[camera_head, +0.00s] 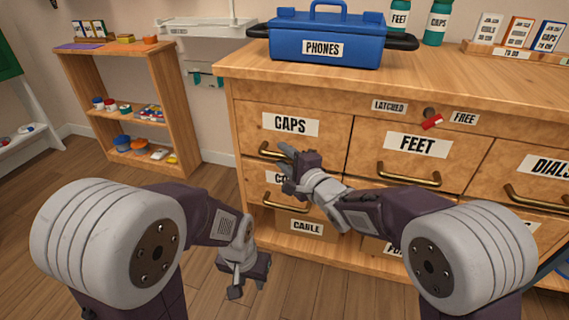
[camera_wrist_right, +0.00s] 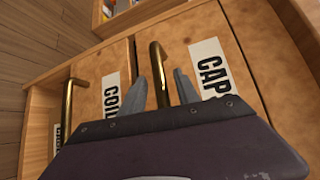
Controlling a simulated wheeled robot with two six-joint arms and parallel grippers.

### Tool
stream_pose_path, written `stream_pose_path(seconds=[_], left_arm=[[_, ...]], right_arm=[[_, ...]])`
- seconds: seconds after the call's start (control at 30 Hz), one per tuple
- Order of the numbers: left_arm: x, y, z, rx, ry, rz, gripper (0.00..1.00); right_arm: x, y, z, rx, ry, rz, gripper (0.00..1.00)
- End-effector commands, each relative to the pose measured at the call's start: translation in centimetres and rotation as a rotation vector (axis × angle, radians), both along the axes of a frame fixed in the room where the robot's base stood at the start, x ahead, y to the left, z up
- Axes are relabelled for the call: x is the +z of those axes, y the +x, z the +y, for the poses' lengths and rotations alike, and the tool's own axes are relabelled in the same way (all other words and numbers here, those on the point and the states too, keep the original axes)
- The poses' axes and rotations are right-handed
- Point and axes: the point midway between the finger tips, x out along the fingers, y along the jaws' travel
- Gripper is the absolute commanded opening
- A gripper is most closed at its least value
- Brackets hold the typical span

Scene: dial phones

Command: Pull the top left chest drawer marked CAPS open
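The drawer marked CAPS (camera_head: 290,124) is at the top left of the wooden chest and looks shut. Its brass handle (camera_head: 268,152) is partly covered by my right gripper (camera_head: 285,152). In the right wrist view, the handle (camera_wrist_right: 158,60) runs between the two fingers of my right gripper (camera_wrist_right: 172,85). The fingers stand apart with the bar between them; a gap shows, and contact cannot be made out. The CAPS label (camera_wrist_right: 209,70) is right of the fingers. My left gripper (camera_head: 236,291) hangs low before the chest, apart from it; its finger gap is unclear.
A red-tipped latch (camera_head: 432,122) sits between LATCHED and FREE labels, nearer FREE. The FEET drawer (camera_head: 412,165) is right of CAPS, with further drawers below. A blue PHONES box (camera_head: 325,40) stands on top. A shelf (camera_head: 120,90) is at left; the floor between is clear.

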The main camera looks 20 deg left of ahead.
Motion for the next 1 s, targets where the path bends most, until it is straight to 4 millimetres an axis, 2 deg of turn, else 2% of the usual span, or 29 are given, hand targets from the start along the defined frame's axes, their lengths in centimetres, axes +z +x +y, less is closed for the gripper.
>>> stream_pose_path(seconds=[0.23,0.27,0.3,0.4,1.0], left_arm=[[-0.05,0.01,0.0,0.0,0.0,0.0,0.33],[-0.05,0.01,0.0,0.0,0.0,0.0,0.33],[-0.05,0.01,0.0,0.0,0.0,0.0,0.33],[-0.05,0.01,0.0,0.0,0.0,0.0,0.33],[-0.06,0.01,0.0,0.0,0.0,0.0,0.33]], right_arm=[[0.07,0.16,0.17,0.0,0.0,0.0,0.38],[0.07,0.16,0.16,0.0,0.0,0.0,0.35],[0.07,0.16,0.16,0.0,0.0,0.0,0.24],[0.07,0.16,0.14,0.0,0.0,0.0,0.0],[0.03,0.14,0.12,0.0,0.0,0.0,0.0]])
